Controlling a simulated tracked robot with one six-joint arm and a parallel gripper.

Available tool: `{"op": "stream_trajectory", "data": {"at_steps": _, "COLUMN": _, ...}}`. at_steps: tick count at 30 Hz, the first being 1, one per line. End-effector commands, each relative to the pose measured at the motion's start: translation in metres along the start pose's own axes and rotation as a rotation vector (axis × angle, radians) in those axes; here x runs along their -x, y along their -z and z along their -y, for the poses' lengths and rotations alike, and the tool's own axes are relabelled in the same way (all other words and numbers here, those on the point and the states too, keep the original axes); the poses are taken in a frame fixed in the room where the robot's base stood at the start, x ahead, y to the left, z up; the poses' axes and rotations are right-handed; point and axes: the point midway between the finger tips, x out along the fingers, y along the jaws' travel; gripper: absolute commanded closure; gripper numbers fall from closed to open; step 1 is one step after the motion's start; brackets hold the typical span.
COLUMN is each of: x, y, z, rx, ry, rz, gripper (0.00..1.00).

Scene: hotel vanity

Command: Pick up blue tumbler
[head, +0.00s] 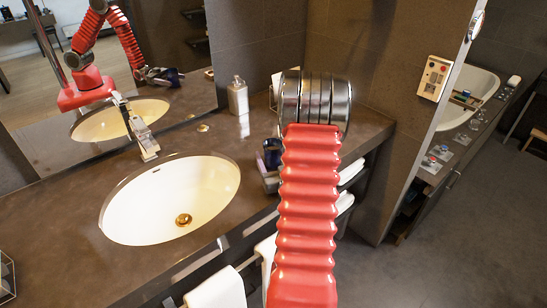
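The mirror shows the reflected gripper (152,75) beside a dark blue shape. I cannot tell whether the fingers are open, or whether they touch the tumbler.
A white sink (172,200) with a chrome faucet (143,132) fills the middle of the dark counter (85,215). A soap bottle (238,97) stands by the mirror (165,45). Towels (218,290) hang below.

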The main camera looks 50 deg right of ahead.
Motion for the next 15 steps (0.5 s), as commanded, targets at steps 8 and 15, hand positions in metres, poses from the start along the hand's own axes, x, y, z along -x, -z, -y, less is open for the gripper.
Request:
{"op": "stream_trajectory", "data": {"at_steps": 8, "x": -0.0001, "y": 0.0001, "z": 0.0005, "rx": 0.0, "ry": 0.001, "rz": 0.0, "gripper": 0.52}}
{"op": "stream_trajectory", "data": {"at_steps": 15, "x": -0.0001, "y": 0.0, "z": 0.0007, "rx": 0.0, "ry": 0.001, "rz": 0.0, "gripper": 0.69}}
